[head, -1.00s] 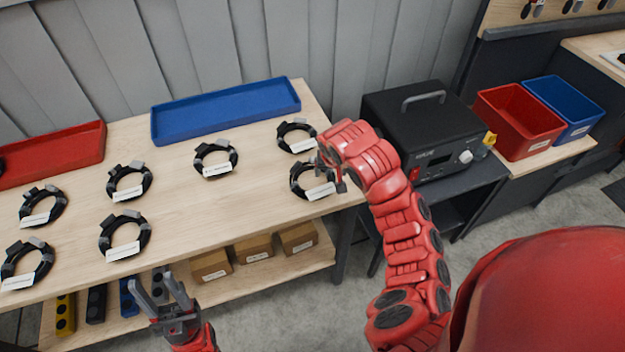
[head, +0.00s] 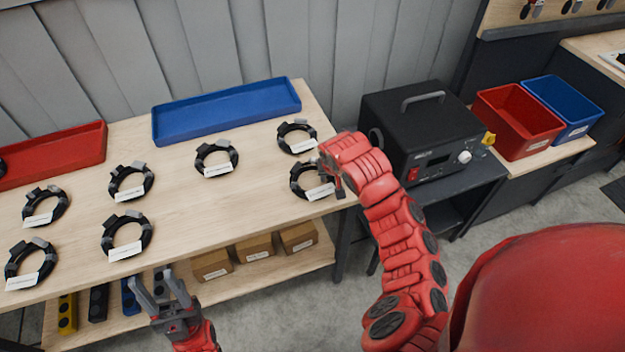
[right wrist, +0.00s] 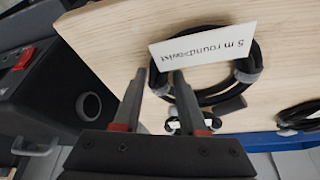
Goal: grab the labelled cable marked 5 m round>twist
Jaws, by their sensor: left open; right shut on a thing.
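The cable marked 5 m round>twist (right wrist: 240,85) is a black coil with a white label, upside down but readable in the right wrist view. In the head view this coil (head: 299,187) is at the right front of the wooden table, its label too small to read. My left gripper (head: 154,280) is open and empty in front of the table's edge.
Several similar labelled coils lie on the table, one (head: 297,127) just behind the held one. A blue tray (head: 225,112) and a red tray (head: 55,155) are at the back. A black box-shaped device (head: 425,125) stands to the right.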

